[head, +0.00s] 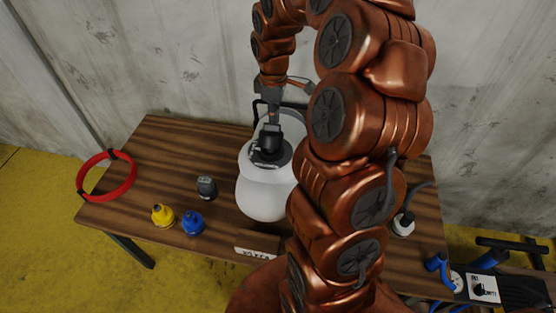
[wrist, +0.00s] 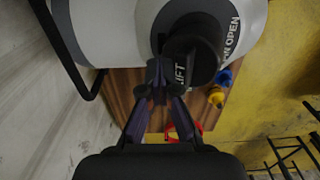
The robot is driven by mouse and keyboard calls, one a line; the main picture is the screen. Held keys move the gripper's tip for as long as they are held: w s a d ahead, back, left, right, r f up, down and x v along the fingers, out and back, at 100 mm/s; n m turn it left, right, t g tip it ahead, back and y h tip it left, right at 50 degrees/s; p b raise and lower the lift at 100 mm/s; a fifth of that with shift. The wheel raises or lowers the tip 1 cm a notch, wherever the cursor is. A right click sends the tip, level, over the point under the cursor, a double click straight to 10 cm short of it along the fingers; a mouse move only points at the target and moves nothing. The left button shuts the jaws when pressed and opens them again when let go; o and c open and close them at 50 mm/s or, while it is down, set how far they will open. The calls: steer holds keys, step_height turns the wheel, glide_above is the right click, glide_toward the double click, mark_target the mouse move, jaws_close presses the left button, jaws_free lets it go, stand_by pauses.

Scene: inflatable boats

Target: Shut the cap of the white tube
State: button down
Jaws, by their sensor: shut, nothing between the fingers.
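The white tube (head: 264,196) stands on the wooden table, and its curved white side fills the top of the wrist view (wrist: 100,30). A black cap (wrist: 196,52) marked "LIFT" sits at a dark round fitting on the tube. The lettering "ON OPEN" (wrist: 231,38) shows beside it. In the head view the black cap (head: 270,144) is on top of the tube, partly behind my gripper. My gripper (wrist: 158,78) is shut and empty, its tips close beside the cap. I cannot tell whether they touch it. The cap's hinge is hidden.
On the table (head: 150,180) are a red ring (head: 106,176), a dark cap-like piece (head: 207,187), a yellow fitting (head: 162,215) and a blue fitting (head: 192,222). A black loop handle (wrist: 75,50) runs beside the tube. A concrete wall stands behind.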

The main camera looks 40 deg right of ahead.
mark_target(270, 134)
steer(key=shift+s+a+f+b, duration=0.1)
steer(key=shift+s+a+b, duration=0.4)
steer(key=shift+s+a, duration=0.45)
steer(key=shift+s+a+f+b, duration=0.65)
steer(key=shift+s+a+f, duration=0.05)
steer(key=shift+a, duration=0.3)
steer(key=shift+s, duration=0.1)
steer(key=shift+r, duration=0.1)
steer(key=shift+w+r+p, duration=0.2)
steer(key=shift+r+p, duration=0.7)
steer(key=shift+r, duration=2.7)
steer(key=shift+s, duration=0.1)
